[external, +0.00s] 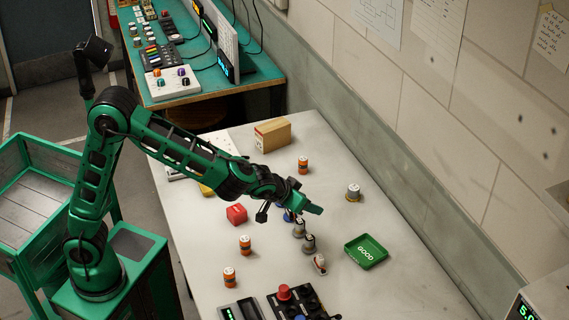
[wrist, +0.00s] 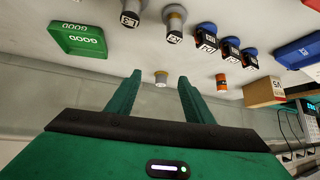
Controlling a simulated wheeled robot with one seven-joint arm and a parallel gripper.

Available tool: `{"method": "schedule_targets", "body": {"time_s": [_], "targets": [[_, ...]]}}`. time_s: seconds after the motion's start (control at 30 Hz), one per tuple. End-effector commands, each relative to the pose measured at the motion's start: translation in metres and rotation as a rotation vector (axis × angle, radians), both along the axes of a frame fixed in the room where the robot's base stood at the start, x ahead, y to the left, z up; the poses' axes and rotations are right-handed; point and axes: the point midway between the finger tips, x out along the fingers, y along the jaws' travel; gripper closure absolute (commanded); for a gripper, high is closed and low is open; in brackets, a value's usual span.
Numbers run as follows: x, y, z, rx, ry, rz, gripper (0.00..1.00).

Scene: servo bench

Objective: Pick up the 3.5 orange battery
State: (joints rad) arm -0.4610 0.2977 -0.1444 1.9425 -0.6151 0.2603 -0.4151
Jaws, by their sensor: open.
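Three orange batteries stand upright on the bench in the external view: one near the back (external: 303,164), one left of centre (external: 245,246) and one nearer the front (external: 230,278). Their printed values are too small to read, so I cannot tell which is 3.5. One orange battery (wrist: 221,83) shows in the wrist view, right of my gripper. My gripper (external: 312,209) is over the middle of the bench, apart from all orange ones. In the wrist view my gripper (wrist: 160,78) is open and empty, with a grey battery seen beyond the gap between its fingers.
Grey batteries stand at the right (external: 353,192) and below my gripper (external: 309,244). Several blue ones (wrist: 230,49) stand close together. A wall borders the bench's right side.

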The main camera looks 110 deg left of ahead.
Motion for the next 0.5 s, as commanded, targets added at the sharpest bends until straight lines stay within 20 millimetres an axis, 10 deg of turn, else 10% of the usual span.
{"method": "schedule_targets", "body": {"time_s": [0.2,0.5], "targets": [[-0.048,0.17,-0.012,0.199,-0.081,0.321,0.53],[-0.115,0.278,-0.015,0.386,-0.117,0.529,0.53]]}}
